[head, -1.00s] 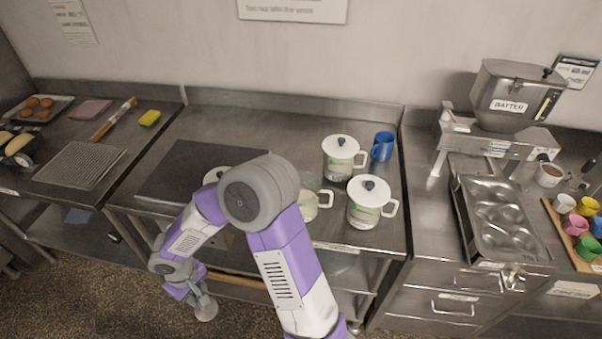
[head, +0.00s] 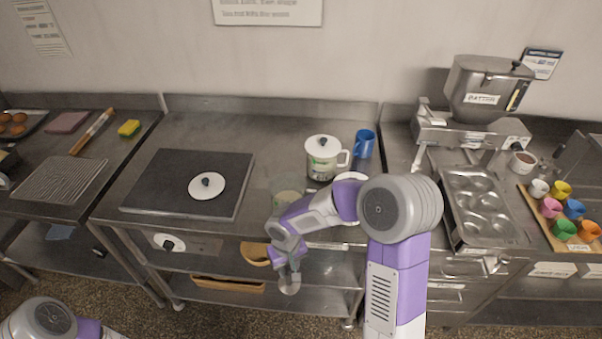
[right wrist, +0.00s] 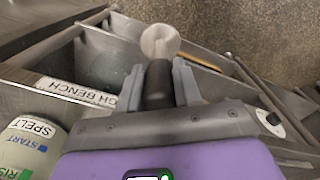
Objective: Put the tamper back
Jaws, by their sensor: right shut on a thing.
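My right gripper (head: 287,262) is in front of the middle bench, at about the height of its lower shelf. It is shut on the tamper (head: 290,283), which hangs with its pale end down. In the right wrist view the fingers (right wrist: 160,82) close on the tamper's dark handle, and its pale round end (right wrist: 160,42) points away from me. I cannot make out a holder or resting place for the tamper. My left arm shows only in part at the bottom left; its gripper is not in view.
A dark slab (head: 155,190) with a white lid (head: 207,186) lies on the middle bench. A muffin tin (head: 455,225) and a rack of coloured cups (head: 545,231) are at right.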

